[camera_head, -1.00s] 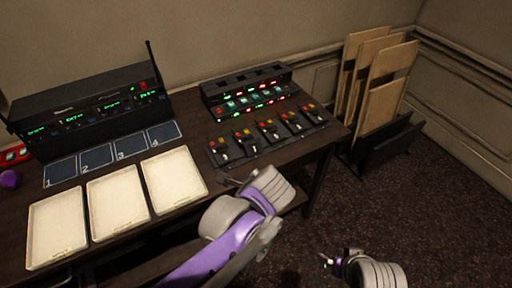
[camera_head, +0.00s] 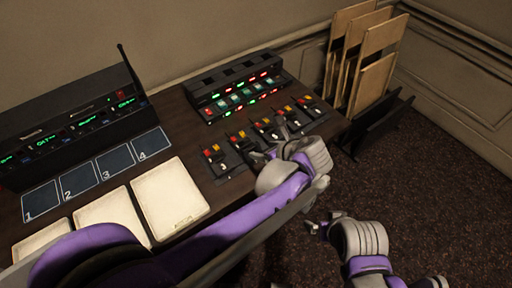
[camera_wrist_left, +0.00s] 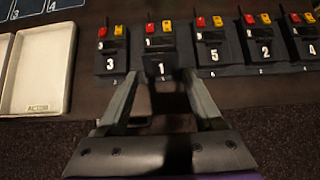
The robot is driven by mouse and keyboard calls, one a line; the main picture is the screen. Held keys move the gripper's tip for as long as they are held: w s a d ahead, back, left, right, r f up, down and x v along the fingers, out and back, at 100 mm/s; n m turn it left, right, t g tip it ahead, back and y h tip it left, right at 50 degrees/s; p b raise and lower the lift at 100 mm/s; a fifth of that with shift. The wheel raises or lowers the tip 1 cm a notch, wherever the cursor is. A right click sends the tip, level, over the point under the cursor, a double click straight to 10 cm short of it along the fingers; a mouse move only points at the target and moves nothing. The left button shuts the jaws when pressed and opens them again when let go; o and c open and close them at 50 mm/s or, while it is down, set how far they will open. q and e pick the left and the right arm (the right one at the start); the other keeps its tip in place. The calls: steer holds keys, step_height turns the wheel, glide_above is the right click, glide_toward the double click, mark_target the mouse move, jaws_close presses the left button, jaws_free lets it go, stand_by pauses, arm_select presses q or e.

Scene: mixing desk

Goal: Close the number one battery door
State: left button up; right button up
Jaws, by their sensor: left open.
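In the left wrist view, the black pack marked 1 (camera_wrist_left: 160,45) stands second from the left in a row of numbered packs, with a red and a yellow part on top. In the head view the number one pack (camera_head: 242,139) is partly behind my left gripper. My left gripper (camera_wrist_left: 160,80) is open, its two fingers either side of the pack's front edge; I see no object gripped. It also shows in the head view (camera_head: 275,139). A dark shape lies between the fingers; I cannot tell whether it is the battery door. My right gripper (camera_head: 318,225) hangs off the desk's right side.
Packs marked 3 (camera_wrist_left: 113,50), 5 (camera_wrist_left: 212,45), 2 (camera_wrist_left: 264,40) and 4 stand close beside it. A black charger rack (camera_head: 238,85) is behind the row. Cream trays (camera_head: 170,197) and numbered mats (camera_head: 150,143) lie left. Boards (camera_head: 372,80) lean beyond the desk's right edge.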

mark_target(253, 148)
arm_select(q)
steer(key=x, duration=0.5)
steer(key=shift+w+a+f, duration=0.15)
steer(key=shift+w+a, duration=0.05)
steer(key=shift+w, duration=0.05)
jaws_close()
